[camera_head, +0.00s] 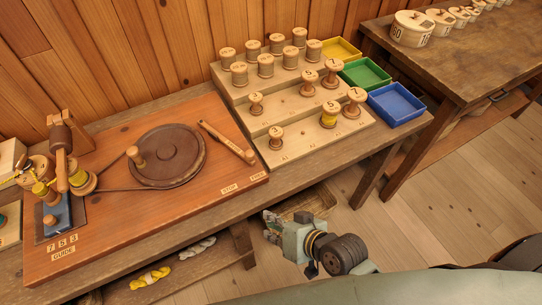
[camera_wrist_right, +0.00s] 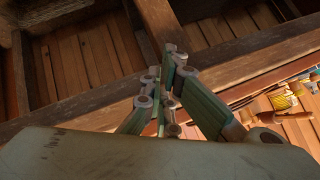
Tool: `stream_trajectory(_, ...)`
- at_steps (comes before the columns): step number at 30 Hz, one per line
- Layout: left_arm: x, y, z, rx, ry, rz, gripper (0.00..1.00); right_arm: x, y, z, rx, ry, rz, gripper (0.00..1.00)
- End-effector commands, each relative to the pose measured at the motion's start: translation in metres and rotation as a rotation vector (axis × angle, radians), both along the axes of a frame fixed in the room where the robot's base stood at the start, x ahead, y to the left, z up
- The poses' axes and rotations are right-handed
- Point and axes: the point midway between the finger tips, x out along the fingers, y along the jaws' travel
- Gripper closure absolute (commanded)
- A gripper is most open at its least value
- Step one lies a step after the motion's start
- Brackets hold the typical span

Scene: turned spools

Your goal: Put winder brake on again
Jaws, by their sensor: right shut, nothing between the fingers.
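The winder brake, a pale wooden lever (camera_head: 227,142), lies on the reddish winder board (camera_head: 110,222) to the right of the dark round wheel (camera_head: 178,150). Its knobbed near end points towards the FREE label (camera_head: 258,177); the STOP label (camera_head: 229,188) is left of that. The lever looks apart from the wheel rim. My right gripper (camera_head: 269,228) is in front of the bench edge, nearer to me than the lever and not touching it. In the right wrist view my right gripper (camera_wrist_right: 171,62) is shut and empty. My left gripper is not in view.
A stepped rack (camera_head: 290,104) with several spools stands right of the board, beside yellow, green and blue trays (camera_head: 397,104). A spindle post and guide (camera_head: 57,212) stand at the board's left. A shelf with yarn (camera_head: 150,278) is below the bench.

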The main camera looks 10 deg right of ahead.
Motion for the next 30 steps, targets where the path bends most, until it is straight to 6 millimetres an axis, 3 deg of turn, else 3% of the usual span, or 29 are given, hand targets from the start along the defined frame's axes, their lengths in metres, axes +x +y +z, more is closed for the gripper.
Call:
stream_trajectory(4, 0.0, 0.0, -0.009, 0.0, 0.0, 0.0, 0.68, 0.007, 0.028, 0.059, 0.172, -0.095, -0.005, 1.0)
stream_trajectory(7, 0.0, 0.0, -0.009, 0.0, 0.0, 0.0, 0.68, 0.015, 0.04, 0.081, 0.31, -0.142, -0.049, 1.0)
stream_trajectory(12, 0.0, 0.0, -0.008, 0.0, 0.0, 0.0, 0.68, 0.031, 0.044, 0.102, 0.531, -0.202, -0.165, 1.0)
stream_trajectory(19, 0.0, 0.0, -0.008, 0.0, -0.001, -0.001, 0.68, 0.051, 0.017, 0.113, 0.835, -0.265, -0.417, 1.0)
stream_trajectory(24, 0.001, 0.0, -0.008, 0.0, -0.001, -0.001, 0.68, 0.058, -0.015, 0.106, 0.981, -0.297, -0.604, 1.0)
stream_trajectory(30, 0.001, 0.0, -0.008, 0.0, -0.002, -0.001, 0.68, 0.059, -0.041, 0.098, 1.056, -0.323, -0.731, 1.0)
